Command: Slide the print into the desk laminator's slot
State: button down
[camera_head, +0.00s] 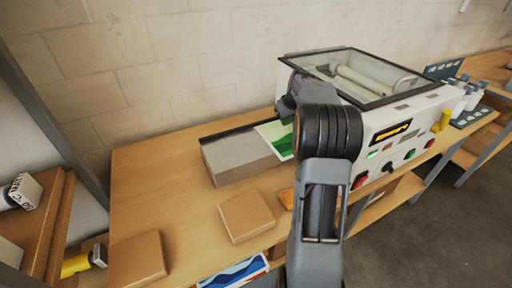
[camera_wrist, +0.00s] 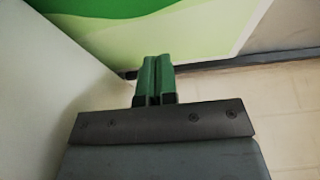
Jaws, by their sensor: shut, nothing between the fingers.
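The print, with a green picture and a pale border (camera_head: 277,138), lies on the grey feed table (camera_head: 232,160) at the left side of the white desk laminator (camera_head: 405,125). Its right part is hidden behind my arm in the head view, as is the slot. In the wrist view the print (camera_wrist: 150,25) fills the top, close to a pale surface at left. My gripper (camera_wrist: 154,62) is shut with its green fingers together and empty, over the dark back edge of the feed table. I cannot tell whether the fingertips touch the print.
The laminator has a clear lid (camera_head: 350,75) and a front panel with red and green buttons. Cardboard boxes (camera_head: 246,216) and a blue picture (camera_head: 235,273) lie on the wooden bench (camera_head: 185,215). A block wall (camera_head: 190,60) is close behind.

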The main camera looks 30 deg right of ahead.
jog(key=shift+r+p, duration=1.9)
jog(key=shift+r, duration=0.6)
jog(key=s+f+m, duration=0.1)
jog(key=s+a+f+m+g, duration=0.1)
jog(key=s+f, duration=0.1)
jog(key=shift+f, duration=0.3)
jog(key=a, duration=0.1)
jog(key=s+a, duration=0.1)
jog(key=s+m, duration=0.1)
jog(key=shift+s+a+f+g, duration=0.15)
jog(key=shift+a+f+g, duration=0.15)
jog(key=shift+a, duration=0.1)
jog(key=s+a+r+n+t, duration=0.1)
jog(key=s+a+r+n, duration=0.2)
jog(key=s+a, duration=1.6)
jog(key=a, duration=0.3)
jog(key=shift+s+r+t, duration=0.15)
jog(key=shift+t, duration=0.15)
